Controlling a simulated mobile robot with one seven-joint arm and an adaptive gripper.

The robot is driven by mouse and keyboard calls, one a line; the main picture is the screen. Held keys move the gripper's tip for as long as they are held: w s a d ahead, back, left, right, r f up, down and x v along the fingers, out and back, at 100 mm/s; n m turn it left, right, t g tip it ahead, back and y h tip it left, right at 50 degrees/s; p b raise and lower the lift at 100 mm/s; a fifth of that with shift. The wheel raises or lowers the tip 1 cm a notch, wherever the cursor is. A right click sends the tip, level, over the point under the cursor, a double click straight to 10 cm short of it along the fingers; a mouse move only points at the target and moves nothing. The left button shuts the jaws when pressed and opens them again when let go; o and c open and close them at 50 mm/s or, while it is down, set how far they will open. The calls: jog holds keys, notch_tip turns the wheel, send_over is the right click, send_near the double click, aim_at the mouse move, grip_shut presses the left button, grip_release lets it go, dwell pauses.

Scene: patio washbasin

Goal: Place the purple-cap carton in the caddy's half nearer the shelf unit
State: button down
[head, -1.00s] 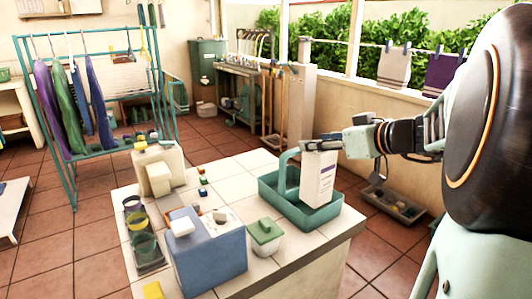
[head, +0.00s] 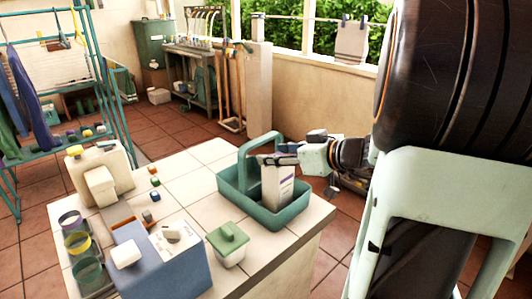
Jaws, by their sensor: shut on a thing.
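The carton (head: 278,188) is white with a purple mark on its side. It stands roughly upright at the teal caddy (head: 240,207), in the half on the near right side of the arched handle (head: 243,160). Its lower end is within the caddy walls; I cannot tell whether it touches the floor of the caddy. My gripper (head: 280,160) comes in from the right and is shut on the carton's top. The purple cap is hidden by the gripper.
The caddy stands on a white tiled counter (head: 190,178). A green-lidded tub (head: 228,244), a blue box (head: 165,265), a beige canister (head: 98,178) and cups (head: 75,242) stand to the left. A teal rack (head: 110,90) is at far left; a bench with shelves (head: 195,70) stands behind.

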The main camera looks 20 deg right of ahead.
jog(key=shift+f, duration=0.3)
jog(key=c, duration=1)
grip_release()
jog(key=shift+s, duration=0.1)
jog(key=shift+r, duration=0.1)
jog(key=shift+r, duration=0.15)
jog(key=v, duration=1.1)
jog(key=shift+s, duration=0.4)
jog(key=shift+d, duration=0.1)
